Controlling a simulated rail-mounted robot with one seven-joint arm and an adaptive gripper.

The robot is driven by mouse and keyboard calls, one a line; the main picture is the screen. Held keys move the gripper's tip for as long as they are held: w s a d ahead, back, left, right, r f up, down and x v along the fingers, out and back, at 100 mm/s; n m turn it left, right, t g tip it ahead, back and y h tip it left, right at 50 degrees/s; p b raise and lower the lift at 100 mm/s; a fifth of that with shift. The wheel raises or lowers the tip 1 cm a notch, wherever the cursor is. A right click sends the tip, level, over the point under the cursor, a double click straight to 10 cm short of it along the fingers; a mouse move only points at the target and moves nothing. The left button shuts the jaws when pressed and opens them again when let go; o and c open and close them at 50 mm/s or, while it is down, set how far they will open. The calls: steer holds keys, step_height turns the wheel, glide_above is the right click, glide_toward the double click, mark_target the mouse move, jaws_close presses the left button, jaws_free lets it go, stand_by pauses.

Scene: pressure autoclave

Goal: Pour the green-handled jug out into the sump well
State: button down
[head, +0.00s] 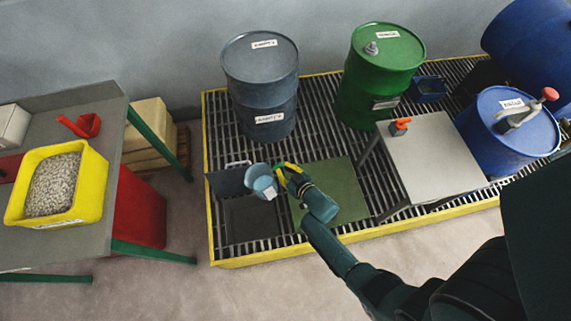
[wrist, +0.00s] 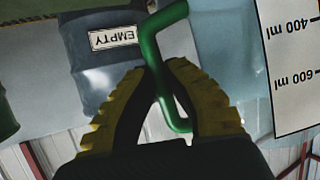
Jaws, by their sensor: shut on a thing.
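The jug (head: 262,183) is pale blue and see-through, with a white label. Its green handle (wrist: 160,60) and its scale marked 400 ml and 600 ml (wrist: 292,65) show large in the wrist view. My gripper (head: 283,172) has yellow fingers, which also show in the wrist view (wrist: 165,85), shut on the handle. The jug hangs above the grating, close to the sump well (head: 252,222), a dark square opening at the grating's left front. A dark lid (head: 226,182) with a pale handle stands raised behind the well. The jug's contents cannot be made out.
A yellow-edged grating (head: 310,153) carries a grey drum (head: 260,90), a green drum (head: 378,75) and blue drums. A green mat (head: 340,200) lies right of the well. A grey table (head: 430,155) stands further right. A bench with a yellow bin (head: 88,200) is at left.

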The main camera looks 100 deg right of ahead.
steer(key=shift+w+r+b, duration=0.2)
steer(key=shift+w+b, duration=0.25)
steer(key=shift+b, duration=1.65)
steer(key=shift+w+a+r+n+g+b, duration=0.3)
steer(key=shift+r+n+b, duration=0.1)
steer(key=shift+b, duration=1.25)
steer(key=shift+w+a+r+b, duration=0.1)
steer(key=shift+w+b, duration=0.05)
steer(key=shift+b, duration=0.25)
steer(key=shift+w+r+n+b, duration=0.2)
steer(key=shift+w+n+b, duration=0.1)
steer(key=shift+b, duration=0.25)
steer(key=shift+w+a+r+g+h+b, duration=0.15)
steer(key=shift+a+r+g+h+b, duration=0.15)
steer(key=shift+b, duration=0.45)
